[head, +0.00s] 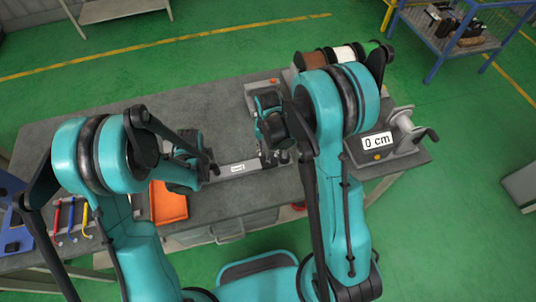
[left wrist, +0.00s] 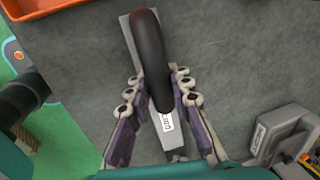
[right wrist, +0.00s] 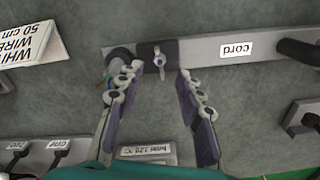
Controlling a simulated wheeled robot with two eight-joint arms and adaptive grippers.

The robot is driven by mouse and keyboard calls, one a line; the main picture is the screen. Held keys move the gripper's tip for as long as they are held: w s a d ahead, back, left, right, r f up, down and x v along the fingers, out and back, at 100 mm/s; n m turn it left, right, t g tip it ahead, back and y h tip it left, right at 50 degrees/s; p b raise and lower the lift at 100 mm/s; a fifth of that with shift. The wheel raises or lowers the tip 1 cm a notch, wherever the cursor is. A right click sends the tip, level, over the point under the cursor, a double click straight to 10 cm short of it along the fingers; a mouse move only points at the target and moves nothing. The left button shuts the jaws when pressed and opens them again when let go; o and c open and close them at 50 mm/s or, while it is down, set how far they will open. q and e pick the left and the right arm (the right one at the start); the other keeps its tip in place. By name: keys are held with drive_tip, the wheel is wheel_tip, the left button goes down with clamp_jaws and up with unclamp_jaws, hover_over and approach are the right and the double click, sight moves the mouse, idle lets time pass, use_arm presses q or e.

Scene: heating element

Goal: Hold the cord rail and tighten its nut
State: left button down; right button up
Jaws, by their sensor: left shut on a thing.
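The cord rail (head: 240,168) is a grey bar with a "cord" label, lying on the grey workbench. It crosses the top of the right wrist view (right wrist: 212,53). A black clamp block with a small metal nut (right wrist: 160,62) sits on it, and a dark cord end with coloured wires (right wrist: 116,58) shows beside the block. My left gripper (left wrist: 153,84) is shut on the rail's black arched handle (left wrist: 147,50). My right gripper (right wrist: 158,78) is open and points at the nut, which shows between its fingertips. Contact with the nut cannot be told.
An orange tray (head: 168,203) and coloured tools (head: 71,218) lie to the left. Wire spools (head: 343,55) stand at the back, and a "0 cm" winding device (head: 385,145) at the right. A white-wire sign (right wrist: 30,45) and labelled holders (right wrist: 50,152) surround my right gripper.

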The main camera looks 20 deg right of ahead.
sight(268, 159)
wheel_tip(268, 159, up, 7)
idle(0.3)
drive_tip(key=shift+r, duration=0.1)
use_arm(q)
drive_tip(key=c, duration=1.3)
unclamp_jaws()
